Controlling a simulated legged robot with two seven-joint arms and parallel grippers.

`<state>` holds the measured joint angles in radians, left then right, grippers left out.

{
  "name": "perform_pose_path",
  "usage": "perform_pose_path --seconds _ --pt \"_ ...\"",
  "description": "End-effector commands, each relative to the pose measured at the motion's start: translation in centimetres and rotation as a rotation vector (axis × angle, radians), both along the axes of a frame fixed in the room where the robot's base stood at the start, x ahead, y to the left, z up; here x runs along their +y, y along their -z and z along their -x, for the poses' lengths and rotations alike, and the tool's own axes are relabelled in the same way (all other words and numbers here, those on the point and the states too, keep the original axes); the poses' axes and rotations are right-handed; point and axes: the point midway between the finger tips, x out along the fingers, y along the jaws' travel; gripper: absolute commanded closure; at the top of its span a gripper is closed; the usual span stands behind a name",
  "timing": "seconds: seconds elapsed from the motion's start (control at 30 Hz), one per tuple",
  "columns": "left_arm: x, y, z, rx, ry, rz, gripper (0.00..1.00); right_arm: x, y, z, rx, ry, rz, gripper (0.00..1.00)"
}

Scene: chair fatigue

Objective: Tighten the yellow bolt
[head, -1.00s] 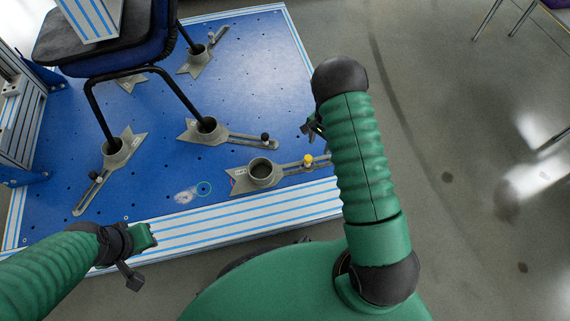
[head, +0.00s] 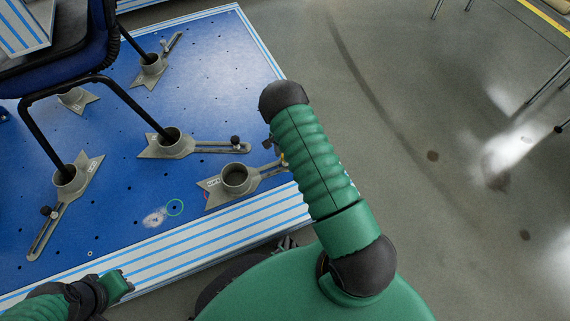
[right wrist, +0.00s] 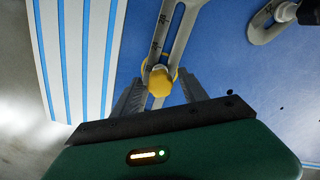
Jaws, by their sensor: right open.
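The yellow bolt (right wrist: 160,82) sits in the slotted arm (right wrist: 182,35) of a grey metal clamp, against the blue plate. In the head view only a sliver of the bolt (head: 283,159) shows beside my right arm. The clamp's round empty cup (head: 236,180) stands near the plate's front edge. My right gripper (right wrist: 158,84) is open, with one finger on each side of the bolt; I cannot tell if they touch it. My left gripper (head: 118,286) is at the lower left, away from the clamp; its jaw opening is not clear.
A dark chair (head: 55,55) stands on the blue plate (head: 215,60) at the left, its legs in other grey clamps (head: 172,140). The plate has a striped edge (head: 200,240). Grey floor lies to the right.

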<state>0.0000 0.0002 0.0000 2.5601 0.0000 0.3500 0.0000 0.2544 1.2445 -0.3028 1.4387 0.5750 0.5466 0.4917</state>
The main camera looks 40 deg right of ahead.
Motion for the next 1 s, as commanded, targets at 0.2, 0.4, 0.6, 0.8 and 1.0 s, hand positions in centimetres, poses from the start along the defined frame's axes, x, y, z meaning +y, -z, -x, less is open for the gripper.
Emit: perform_pose_path --seconds 0.2,0.4,0.6,0.8,1.0 --pt "0.0 0.3 0.0 -0.001 0.0 0.0 0.75 0.0 0.6 0.0 0.0 0.0 0.0 0.49" --pt "0.0 -0.1 0.0 -0.001 0.0 0.0 0.75 0.0 0.4 0.0 -0.001 -0.071 -0.001 0.49" --pt "0.0 -0.7 0.0 -0.001 0.0 0.0 0.75 0.0 0.5 0.0 -0.001 -0.355 -0.001 0.49" --pt "0.0 -0.8 0.0 0.0 0.0 0.0 0.75 0.0 0.5 0.0 -0.001 -0.382 -0.001 0.49" --pt "0.0 -1.5 0.0 0.0 0.0 0.0 0.75 0.1 0.4 0.0 -0.002 -0.698 -0.001 0.49"
